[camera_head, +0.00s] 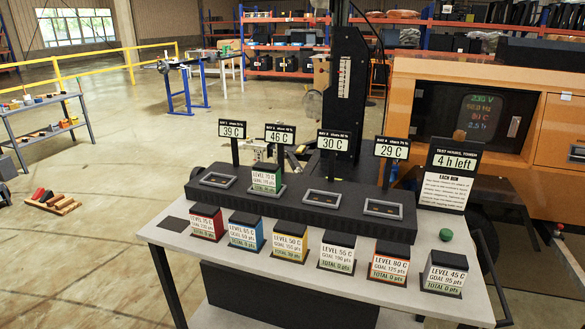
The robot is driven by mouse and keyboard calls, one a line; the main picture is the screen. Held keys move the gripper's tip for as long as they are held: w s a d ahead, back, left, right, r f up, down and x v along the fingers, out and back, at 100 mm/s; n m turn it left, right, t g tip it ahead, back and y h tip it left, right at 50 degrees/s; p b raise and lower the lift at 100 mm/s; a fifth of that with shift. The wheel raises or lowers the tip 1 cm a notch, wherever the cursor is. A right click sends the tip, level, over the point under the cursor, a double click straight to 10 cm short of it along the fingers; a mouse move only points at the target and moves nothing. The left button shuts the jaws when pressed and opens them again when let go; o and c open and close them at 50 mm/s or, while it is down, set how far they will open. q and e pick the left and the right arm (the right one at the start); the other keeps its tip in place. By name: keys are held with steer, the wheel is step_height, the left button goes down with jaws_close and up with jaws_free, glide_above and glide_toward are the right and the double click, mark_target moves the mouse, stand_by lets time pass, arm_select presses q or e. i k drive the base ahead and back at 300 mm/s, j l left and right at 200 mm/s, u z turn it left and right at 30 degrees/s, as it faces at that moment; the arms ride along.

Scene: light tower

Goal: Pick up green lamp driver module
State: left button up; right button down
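A green-topped module (266,179) stands upright in the second bay from the left of the black rack (290,207). Its white front label reads roughly "LEVEL 70 C" with a green "TOTAL 0 pts" strip. The display sign (280,134) behind it reads 46 C. The other three bays hold no block. A small round green object (446,234) lies on the grey table top at the right, away from the rack. Neither of my grippers is clearly visible, and nothing is seen touching the green module.
In front of the rack stand several labelled blocks: red (205,222), blue (245,231), yellow (290,240), grey (336,252), orange (388,262) and black-and-white (443,273). A "4 h left" sign (450,175) stands at the right. A dark mast (346,95) rises behind.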

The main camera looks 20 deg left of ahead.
mark_target(266, 177)
steer(key=i+j, duration=0.1)
steer(key=j, duration=0.3)
steer(key=i+j, duration=0.15)
steer(key=j, duration=0.25)
steer(key=i+j, duration=0.1)
steer(key=j, duration=0.3)
steer(key=i+j, duration=0.15)
steer(key=j, duration=0.25)
steer(key=i+j, duration=0.1)
steer(key=j, duration=0.3)
